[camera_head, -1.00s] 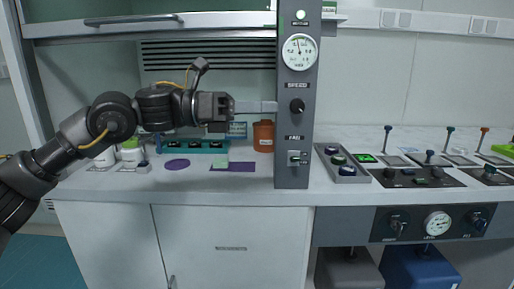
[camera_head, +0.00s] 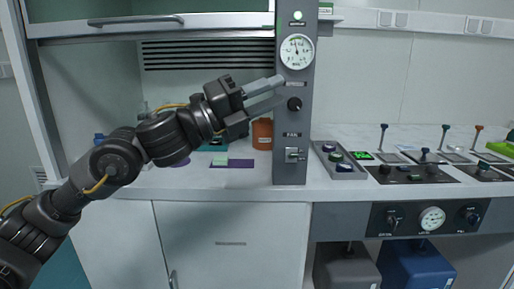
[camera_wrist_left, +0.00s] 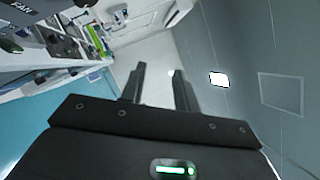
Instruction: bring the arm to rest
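My left arm (camera_head: 160,140) comes in from the left and slopes up across the front of the fume hood. My left gripper (camera_head: 280,90) points up and to the right, in front of the grey control column (camera_head: 292,172). Its two fingers are parallel and apart, with nothing between them. The left wrist view shows the same open, empty gripper (camera_wrist_left: 160,72). Whether a finger touches the column cannot be told. My right gripper is in neither view.
The column carries a gauge (camera_head: 297,51), a black knob (camera_head: 294,104) and a fan switch (camera_head: 292,155). An orange-brown jar (camera_head: 262,134) and a purple mat (camera_head: 240,163) lie left of it. A button box (camera_head: 338,160) stands to its right. Space before the cabinet doors (camera_head: 232,225) is clear.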

